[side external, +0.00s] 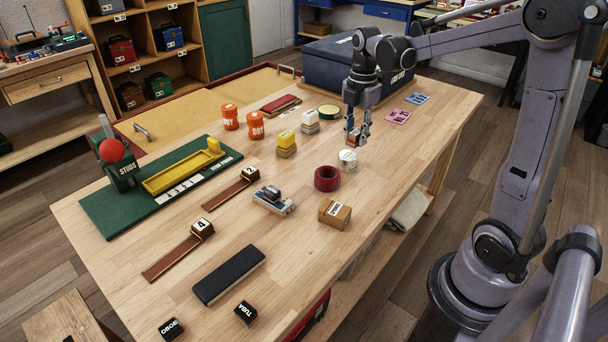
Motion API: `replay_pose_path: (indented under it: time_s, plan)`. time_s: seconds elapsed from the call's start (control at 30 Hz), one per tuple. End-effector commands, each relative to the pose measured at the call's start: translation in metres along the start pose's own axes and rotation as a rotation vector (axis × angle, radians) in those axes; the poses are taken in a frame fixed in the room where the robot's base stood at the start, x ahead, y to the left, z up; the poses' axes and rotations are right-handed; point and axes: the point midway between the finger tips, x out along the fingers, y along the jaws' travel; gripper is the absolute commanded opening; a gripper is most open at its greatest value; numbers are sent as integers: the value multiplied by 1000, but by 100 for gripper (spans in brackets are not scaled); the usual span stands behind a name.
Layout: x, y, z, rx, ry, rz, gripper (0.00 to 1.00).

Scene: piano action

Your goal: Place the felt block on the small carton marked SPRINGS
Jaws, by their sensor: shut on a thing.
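My gripper (357,137) points down over the far right part of the table and is shut on a small block with a brownish face (349,138), which looks like the felt block. The fingers hide much of it. It is held above a white round item (348,160); the exact height cannot be told. The small brown carton (335,213) sits near the table's right edge, nearer the camera than my gripper. Its white label is too small to read surely. Its top looks flat and bare.
A dark red ring (327,178) stands between my gripper and the carton. A grey-blue device (273,201) lies left of the carton. Yellow-topped (286,143) and white-topped (309,122) blocks stand left of my gripper. A long black block (229,275) lies at the front.

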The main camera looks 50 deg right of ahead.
Motion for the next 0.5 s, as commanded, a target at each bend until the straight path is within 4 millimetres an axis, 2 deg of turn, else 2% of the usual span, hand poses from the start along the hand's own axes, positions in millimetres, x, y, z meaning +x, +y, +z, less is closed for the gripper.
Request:
replay_pose_path:
  time_s: [0.03,0.2,0.33,0.5]
  plan:
    - [-2,-16,-3,-4,0,0,4]
    - [-4,-59,-14,-21,0,0,4]
    - [-2,-85,-21,-34,0,0,4]
    - [2,-106,-27,-42,0,1,4]
